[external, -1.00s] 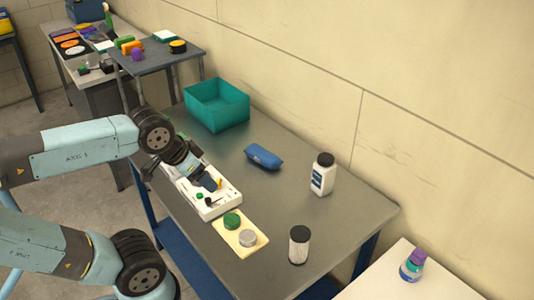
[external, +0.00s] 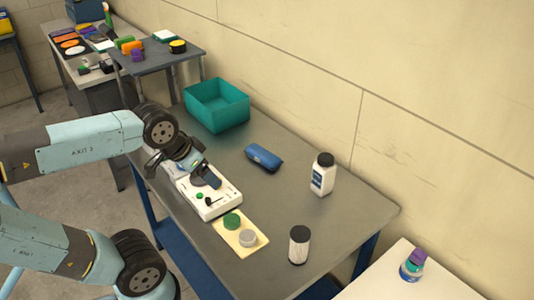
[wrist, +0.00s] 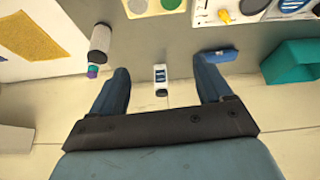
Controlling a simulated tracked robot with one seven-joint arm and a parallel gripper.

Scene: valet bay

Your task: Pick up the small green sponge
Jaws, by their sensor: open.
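A small green block (external: 119,42), which may be the green sponge, sits beside an orange block on the raised grey shelf at the back left of the external view; it is too small to be sure. A round green disc (external: 232,221) lies on a cream board on the near bench, and its edge shows at the top of the wrist view (wrist: 171,4).
The wall runs along the bench's far side. Its middle has bare room.

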